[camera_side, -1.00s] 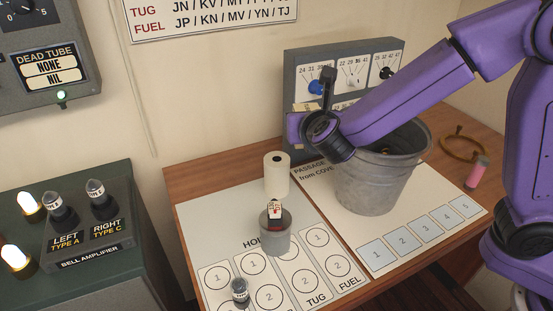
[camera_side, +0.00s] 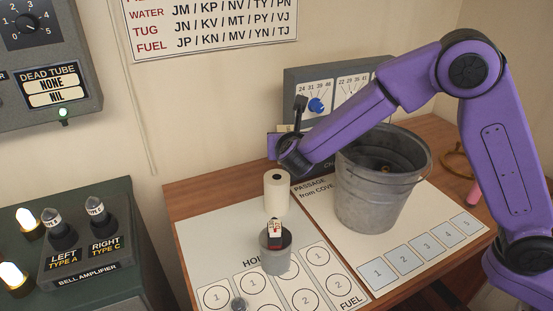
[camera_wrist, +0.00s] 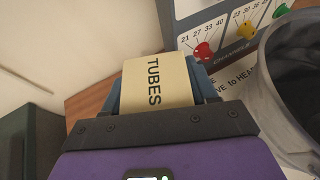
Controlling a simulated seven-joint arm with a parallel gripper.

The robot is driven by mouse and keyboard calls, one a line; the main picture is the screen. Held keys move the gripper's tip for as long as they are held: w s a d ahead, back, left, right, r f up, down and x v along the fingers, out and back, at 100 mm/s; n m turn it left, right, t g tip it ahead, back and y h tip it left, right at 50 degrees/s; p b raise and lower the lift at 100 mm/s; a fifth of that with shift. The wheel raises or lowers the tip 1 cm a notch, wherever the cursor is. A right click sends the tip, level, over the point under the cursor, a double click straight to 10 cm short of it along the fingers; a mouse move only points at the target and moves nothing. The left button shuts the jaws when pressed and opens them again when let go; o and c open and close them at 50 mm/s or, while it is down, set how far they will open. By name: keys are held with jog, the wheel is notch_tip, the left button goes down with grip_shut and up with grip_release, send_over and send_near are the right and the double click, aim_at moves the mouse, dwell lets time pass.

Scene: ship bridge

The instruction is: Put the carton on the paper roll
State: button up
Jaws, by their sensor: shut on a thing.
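The carton is a cream box marked TUBES, seen close up in the wrist view (camera_wrist: 155,85). Only a small cream patch of it shows in the side view (camera_side: 285,128). My gripper (camera_wrist: 158,88) is shut on the carton, with a finger on each side. In the side view my gripper (camera_side: 284,146) appears just above the paper roll, but the depth is hard to judge. The paper roll (camera_side: 277,192) is a white upright cylinder with a dark core hole, standing at the back of the white sheet. The wrist view does not show the roll.
A metal bucket (camera_side: 375,195) stands right of the roll. A grey canister (camera_side: 276,260) with a small red-and-white item (camera_side: 274,228) on top stands in front of it. A grey dial panel (camera_side: 350,85) stands behind. A small dark-topped item (camera_side: 239,305) is at the front.

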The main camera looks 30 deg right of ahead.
jog(key=w+f, duration=0.1)
jog(key=f, duration=0.1)
jog(key=w+a+f, duration=0.1)
jog(key=shift+w+f, duration=0.35)
jog(key=shift+w, duration=0.05)
jog(key=shift+w+a+f, duration=0.1)
jog(key=shift+f, duration=0.75)
jog(key=shift+w+a+f, duration=0.1)
jog(key=shift+f, duration=0.75)
jog(key=shift+f, duration=0.1)
jog(key=o, duration=1.1)
jog(key=shift+f, duration=0.1)
jog(key=shift+s+r, duration=0.25)
jog(key=shift+r, duration=0.05)
jog(key=v, duration=1.1)
jog(key=shift+s+a+r, duration=0.1)
jog(key=shift+s+a, duration=0.05)
jog(key=shift+s, duration=0.05)
